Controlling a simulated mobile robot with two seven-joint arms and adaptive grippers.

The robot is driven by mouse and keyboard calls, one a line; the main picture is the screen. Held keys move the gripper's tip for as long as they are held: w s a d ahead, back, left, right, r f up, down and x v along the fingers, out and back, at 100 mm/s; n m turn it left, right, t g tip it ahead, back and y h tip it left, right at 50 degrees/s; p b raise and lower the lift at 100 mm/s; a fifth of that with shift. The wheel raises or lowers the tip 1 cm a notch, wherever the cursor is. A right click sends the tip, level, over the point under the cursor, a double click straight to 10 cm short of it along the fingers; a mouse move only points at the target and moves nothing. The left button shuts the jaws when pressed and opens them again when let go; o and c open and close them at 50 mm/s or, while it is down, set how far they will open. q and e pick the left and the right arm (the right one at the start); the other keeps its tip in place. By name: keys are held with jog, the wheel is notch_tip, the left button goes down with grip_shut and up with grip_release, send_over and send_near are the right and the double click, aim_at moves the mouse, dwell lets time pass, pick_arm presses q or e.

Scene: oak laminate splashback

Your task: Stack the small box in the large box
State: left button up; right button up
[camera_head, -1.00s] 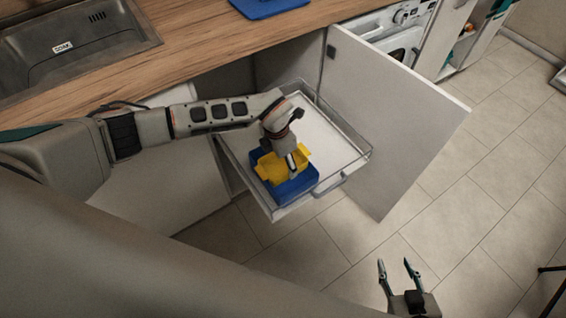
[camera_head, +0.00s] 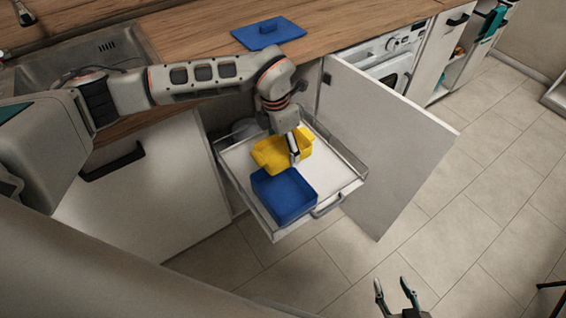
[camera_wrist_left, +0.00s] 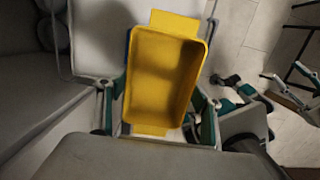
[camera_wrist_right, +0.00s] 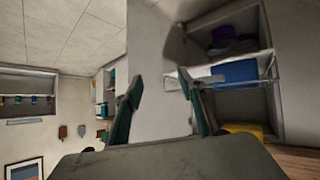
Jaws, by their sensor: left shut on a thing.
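The small yellow box (camera_head: 268,153) is gripped by my left gripper (camera_head: 295,158) and held up over the drawer. It is open-topped and empty in the left wrist view (camera_wrist_left: 165,75), between the two fingers. The large blue box (camera_head: 284,196) sits in the pulled-out drawer and looks empty. In the right wrist view, whose picture is turned over, the yellow box (camera_wrist_right: 243,128) shows apart from the blue box (camera_wrist_right: 235,72), on the counter side of it. My right gripper (camera_head: 395,290) is open and empty, away from the drawer, over the floor.
The white drawer (camera_head: 236,162) has clear side walls and a front handle. An open cabinet door (camera_head: 385,150) stands to its right. A blue lid-like board (camera_head: 268,33) lies on the wooden counter (camera_head: 195,28).

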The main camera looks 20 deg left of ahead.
aim_at(284, 154)
pick_arm(q)
jog(key=shift+w+r+m+b, duration=0.15)
jog(key=shift+r+m+b, duration=0.4)
jog(key=shift+m+b, duration=0.2)
jog(key=shift+r+m+b, duration=0.3)
jog(key=shift+m+b, duration=0.2)
jog(key=shift+m, duration=0.25)
jog(key=r+m+b, duration=0.1)
jog(key=m, duration=0.1)
jog(key=shift+r+m+g+b, duration=0.15)
jog(key=shift+m+g+b, duration=0.15)
jog(key=shift+m+b, duration=0.1)
jog(key=shift+r+m+h+b, duration=0.3)
jog(key=shift+m+b, duration=0.05)
jog(key=shift+m, duration=0.25)
jog(key=shift+r+m+b, duration=0.3)
jog(key=shift+r+m, duration=0.1)
jog(key=shift+m, duration=0.3)
jog(key=shift+s+f, duration=0.15)
jog(key=shift+s, duration=0.1)
notch_tip(284, 154, down, 20)
jog(key=b, duration=0.4)
jog(key=o, duration=1.2)
pick_arm(e)
jog(key=shift+n, duration=0.3)
jog(key=f, duration=0.2)
jog(key=w+f, duration=0.1)
jog(key=f, duration=0.1)
jog(key=shift+w+a, duration=0.1)
jog(key=shift+a, duration=0.05)
